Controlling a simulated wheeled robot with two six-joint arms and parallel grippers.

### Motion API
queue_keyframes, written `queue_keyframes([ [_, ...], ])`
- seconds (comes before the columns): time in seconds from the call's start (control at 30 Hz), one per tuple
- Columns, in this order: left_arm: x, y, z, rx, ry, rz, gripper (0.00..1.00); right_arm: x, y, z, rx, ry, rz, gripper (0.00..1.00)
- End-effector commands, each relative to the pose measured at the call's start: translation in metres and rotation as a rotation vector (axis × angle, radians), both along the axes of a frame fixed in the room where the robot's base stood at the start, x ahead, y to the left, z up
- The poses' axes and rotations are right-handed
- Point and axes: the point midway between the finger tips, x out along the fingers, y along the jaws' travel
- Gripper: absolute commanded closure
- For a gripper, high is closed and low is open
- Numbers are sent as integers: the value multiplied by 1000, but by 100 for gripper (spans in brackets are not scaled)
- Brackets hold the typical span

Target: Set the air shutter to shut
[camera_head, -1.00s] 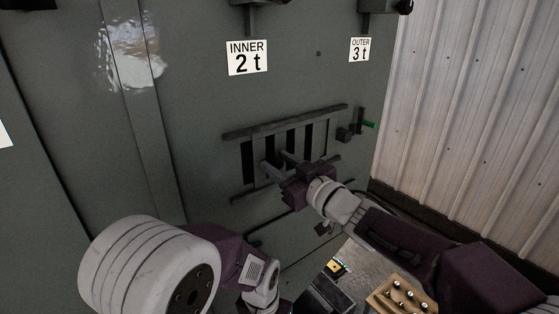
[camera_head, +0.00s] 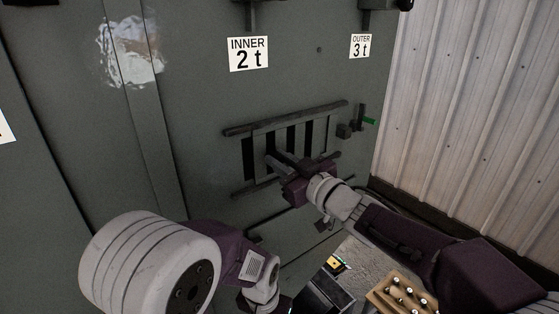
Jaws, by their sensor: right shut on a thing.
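The air shutter (camera_head: 249,158) is a dark slatted plate between two horizontal rails (camera_head: 284,119) on the grey-green enclosure wall. Several dark vertical slots show between its bars. My right gripper (camera_head: 277,161) is at the lower middle of the shutter, its fingers shut on a part of it, likely a small handle that the fingers hide. My left arm comes in at the lower left, and its gripper is not visible.
Labels INNER 2 t (camera_head: 248,54) and OUTER 3 t (camera_head: 361,46) are above. A wooden block with several pegs (camera_head: 403,296) and a dark box (camera_head: 327,292) are below. A corrugated wall (camera_head: 470,110) stands at right.

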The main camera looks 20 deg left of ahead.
Motion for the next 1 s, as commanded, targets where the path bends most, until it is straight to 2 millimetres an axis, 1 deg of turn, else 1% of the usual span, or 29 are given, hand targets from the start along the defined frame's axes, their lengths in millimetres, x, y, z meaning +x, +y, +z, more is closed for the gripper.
queue_keyframes([
  [0.77, 0, 0, -1, 0, 0, 0, 100, 0, 0, -2, -2, 2, -1, 100],
  [0.87, 0, 0, -6, 0, 0, 0, 100, -6, 4, -3, -1, 1, 2, 100],
  [1.0, 0, 0, -19, 0, 0, 0, 100, -24, 14, -5, -1, -1, 3, 100],
])
